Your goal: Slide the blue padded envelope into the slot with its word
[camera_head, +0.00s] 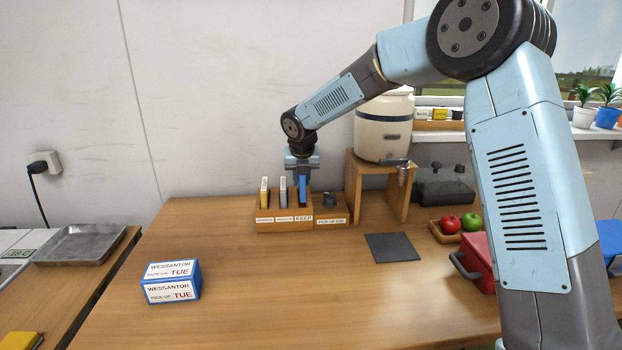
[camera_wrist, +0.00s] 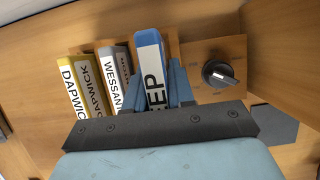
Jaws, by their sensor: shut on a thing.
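My gripper (camera_head: 302,168) is shut on the blue padded envelope (camera_head: 303,188) and holds it upright at the wooden slotted holder (camera_head: 268,226). In the wrist view the envelope (camera_wrist: 147,39) shows a blue edge and a white face ending in "EP"; the rest of its word is hidden by my gripper. The envelope is over the right-hand slot, whose front label reads KEEP (camera_head: 304,218). Its lower end meets the holder's top in the picture; I cannot tell how deep it is in. A yellow envelope (camera_wrist: 76,86) marked DAPWICK and a grey one (camera_wrist: 113,79) marked WESSANT… stand to its left.
A block with a dark dial (camera_wrist: 219,73) adjoins the holder's right side. A water dispenser (camera_head: 383,125) on a wooden stand (camera_head: 356,174) is right behind it. A blue labelled box (camera_head: 171,282), dark mat (camera_head: 392,247) and red container (camera_head: 474,262) stand apart. The table's front middle is clear.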

